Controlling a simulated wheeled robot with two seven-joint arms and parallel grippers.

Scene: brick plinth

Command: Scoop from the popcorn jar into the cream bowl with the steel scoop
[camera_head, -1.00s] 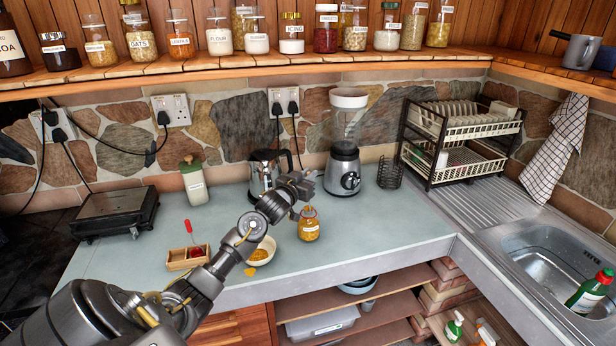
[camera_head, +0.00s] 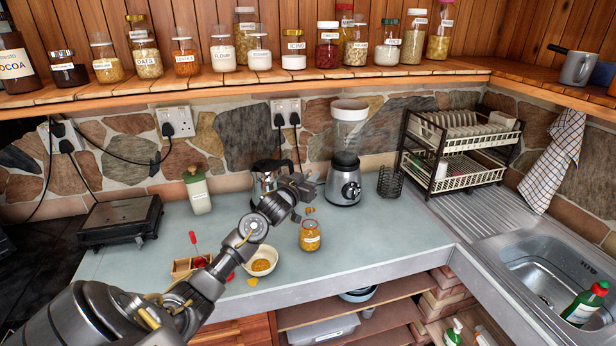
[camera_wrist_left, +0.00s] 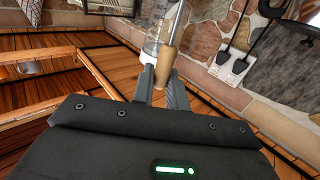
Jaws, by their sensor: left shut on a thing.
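The popcorn jar (camera_head: 310,238) stands open on the grey worktop, a glass jar with yellow-orange contents and a white label. The cream bowl (camera_head: 262,262) sits to its left, with yellow-orange contents in it. My left gripper (camera_head: 312,187) is above and behind the jar. It is shut on the steel scoop, whose wooden handle (camera_wrist_left: 166,64) and metal shaft show in the wrist view. A small orange patch (camera_head: 310,210) shows just above the jar mouth, probably popcorn in the scoop. The scoop's head is not clearly seen. My right gripper is not in view.
A small yellow-orange piece (camera_head: 252,282) lies in front of the bowl. A wooden box (camera_head: 186,267) is to the left. A kettle (camera_head: 265,178) and a blender (camera_head: 345,183) stand behind. The worktop right of the jar is clear.

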